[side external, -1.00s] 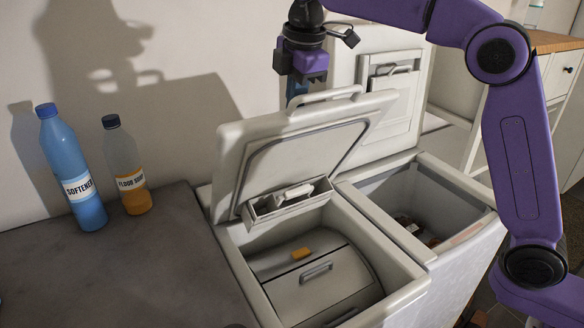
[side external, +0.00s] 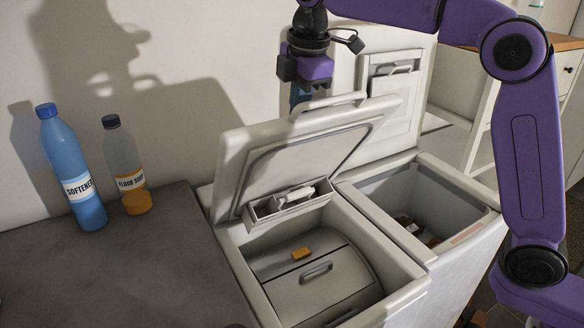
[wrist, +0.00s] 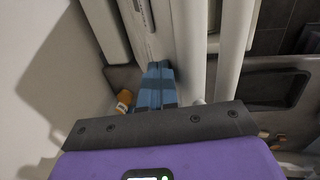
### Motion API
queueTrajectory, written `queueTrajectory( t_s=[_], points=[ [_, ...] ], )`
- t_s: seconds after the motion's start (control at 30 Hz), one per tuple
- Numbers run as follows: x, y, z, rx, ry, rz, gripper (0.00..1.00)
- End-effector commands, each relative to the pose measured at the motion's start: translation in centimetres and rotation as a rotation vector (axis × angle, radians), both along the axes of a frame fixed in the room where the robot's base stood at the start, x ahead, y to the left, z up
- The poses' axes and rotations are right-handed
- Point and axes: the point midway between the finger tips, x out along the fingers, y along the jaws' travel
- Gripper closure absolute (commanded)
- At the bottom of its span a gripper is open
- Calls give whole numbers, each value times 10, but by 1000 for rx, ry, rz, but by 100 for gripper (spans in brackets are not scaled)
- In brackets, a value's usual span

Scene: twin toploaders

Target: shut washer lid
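The near washer's pale lid (side external: 305,158) stands partly open, tilted forward over its tub, with a bar handle (side external: 330,105) on its top edge and a dispenser tray (side external: 285,203) on its underside. The near tub (side external: 395,260) holds a closed drum with a small orange block (side external: 301,253) on it. The far washer's lid (side external: 385,75) stands open, nearly upright. My gripper (side external: 299,97) is behind the near lid's top edge, beside the handle, its fingertips partly hidden by the lid. In the wrist view, its blue fingers (wrist: 156,87) look closed together; contact with the lid is unclear.
A blue softener bottle (side external: 75,180) and a floor soap bottle (side external: 128,170) stand on the dark counter (side external: 110,270) at left. The far tub (side external: 440,195) is open with dark items inside. A white cabinet (side external: 565,85) stands at right.

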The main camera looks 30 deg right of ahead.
Motion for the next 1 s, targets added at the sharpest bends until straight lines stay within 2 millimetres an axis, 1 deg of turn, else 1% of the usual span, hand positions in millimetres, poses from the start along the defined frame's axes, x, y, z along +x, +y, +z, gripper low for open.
queueTrajectory(
  t_s=[0.27, 0.37, 1.0],
  points=[
    [-1, 0, -1, 0, 1, 0, 100],
    [-5, 0, -3, 0, 0, 1, 100],
    [-70, 0, -50, 0, 2, 2, 100]
  ],
)
